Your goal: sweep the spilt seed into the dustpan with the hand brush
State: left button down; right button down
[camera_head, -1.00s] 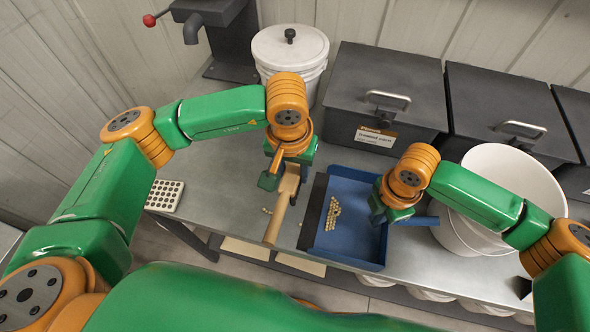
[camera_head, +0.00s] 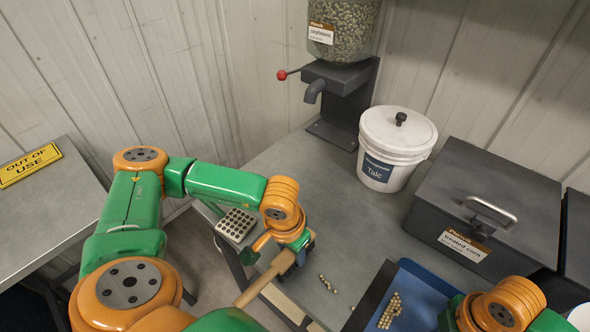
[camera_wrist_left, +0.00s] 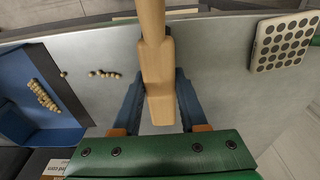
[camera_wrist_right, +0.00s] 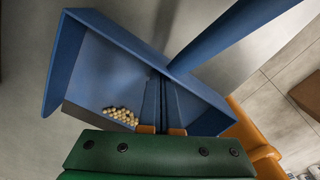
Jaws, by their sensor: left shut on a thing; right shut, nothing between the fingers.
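My left gripper (camera_head: 300,252) is shut on the wooden hand brush (camera_head: 266,278), whose handle points toward the front edge of the bench; it also shows in the left wrist view (camera_wrist_left: 156,75). Its bristles are hidden. A few spilt seeds (camera_head: 327,284) lie on the bench between brush and dustpan, and in the left wrist view (camera_wrist_left: 104,74). The blue dustpan (camera_head: 428,286) lies right of them, its dark lip facing the brush. A seed heap (camera_wrist_right: 121,115) sits inside it. My right gripper (camera_wrist_right: 163,110) is shut and empty, fingertips over the dustpan near its handle (camera_wrist_right: 235,35); contact is unclear.
A plate with round holes (camera_head: 236,225) lies left of the brush. A white talc bucket (camera_head: 395,150), a seed dispenser (camera_head: 342,85) and a dark treated corn bin (camera_head: 475,205) stand behind. A side table (camera_head: 45,215) bears an out-of-use sign (camera_head: 30,165).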

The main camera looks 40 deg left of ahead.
pick_arm(q)
jog(key=w+d, duration=0.1)
jog(key=d, duration=1.2)
jog(key=w+d+f, duration=0.1)
jog(key=d, duration=0.5)
jog(key=shift+w+d, duration=0.3)
jog(key=shift+d, duration=0.1)
jog(key=r, duration=0.3)
jog(key=shift+a, duration=0.3)
jog(key=a+r, duration=0.3)
jog(key=a, duration=0.3)
jog(key=shift+s+a+r, duration=0.15)
jog(key=shift+s+r, duration=0.2)
jog(key=shift+r, duration=0.05)
